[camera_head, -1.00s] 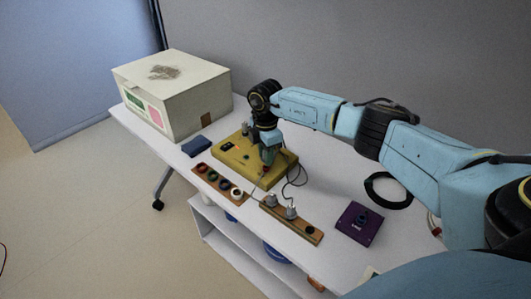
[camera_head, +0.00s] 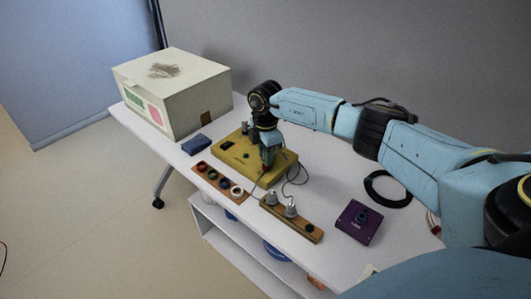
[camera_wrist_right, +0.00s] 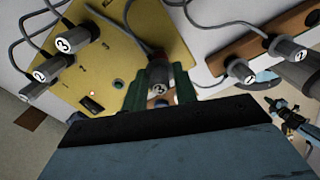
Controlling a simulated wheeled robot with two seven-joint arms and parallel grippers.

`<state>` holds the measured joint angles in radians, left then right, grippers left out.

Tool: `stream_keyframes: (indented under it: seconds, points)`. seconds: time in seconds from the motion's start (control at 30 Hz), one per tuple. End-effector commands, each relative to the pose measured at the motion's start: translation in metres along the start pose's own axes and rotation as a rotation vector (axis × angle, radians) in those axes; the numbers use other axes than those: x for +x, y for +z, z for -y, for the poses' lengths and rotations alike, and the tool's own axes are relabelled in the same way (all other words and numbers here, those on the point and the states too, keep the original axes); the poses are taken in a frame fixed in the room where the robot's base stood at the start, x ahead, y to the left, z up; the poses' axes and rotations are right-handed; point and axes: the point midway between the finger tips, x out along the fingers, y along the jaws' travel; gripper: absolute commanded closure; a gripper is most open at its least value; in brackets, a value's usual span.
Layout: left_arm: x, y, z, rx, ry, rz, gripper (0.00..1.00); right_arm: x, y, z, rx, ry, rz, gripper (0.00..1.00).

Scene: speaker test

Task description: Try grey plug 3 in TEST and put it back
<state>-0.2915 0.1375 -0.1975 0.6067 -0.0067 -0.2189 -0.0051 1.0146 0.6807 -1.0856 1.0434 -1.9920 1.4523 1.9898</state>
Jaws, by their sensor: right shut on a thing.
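My right gripper (camera_head: 267,168) is over the near right part of the yellow box (camera_head: 228,162). My left gripper is out of view.
A wooden strip (camera_head: 273,208) holds grey plugs (camera_head: 291,209) and has a dark hole at its right end. Nearby are a strip of coloured rings (camera_head: 226,185), a purple box (camera_head: 348,229), a black cable loop (camera_head: 371,193), a blue block (camera_head: 196,145) and a large pale box (camera_head: 195,85).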

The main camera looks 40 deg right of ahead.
Motion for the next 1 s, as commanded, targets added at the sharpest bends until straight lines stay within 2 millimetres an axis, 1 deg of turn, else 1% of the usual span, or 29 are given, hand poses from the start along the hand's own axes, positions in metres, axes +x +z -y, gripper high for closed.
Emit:
stream_keyframes:
  seconds: [0.6,0.63,0.8,0.83,1.0]
  points:
    - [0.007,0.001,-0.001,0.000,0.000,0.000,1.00,0.013,0.000,0.001,-0.001,-0.001,0.001,0.95]
    - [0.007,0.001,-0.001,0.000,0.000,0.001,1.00,0.013,0.000,0.001,-0.001,-0.001,0.001,0.70]
    - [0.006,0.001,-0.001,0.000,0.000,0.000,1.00,0.012,0.000,0.000,-0.001,-0.001,0.001,0.48]
    - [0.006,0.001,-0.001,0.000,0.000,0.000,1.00,0.012,0.000,0.000,-0.001,-0.001,0.000,0.46]
    - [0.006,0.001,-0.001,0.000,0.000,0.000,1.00,0.011,0.000,0.000,0.000,0.000,0.000,0.46]
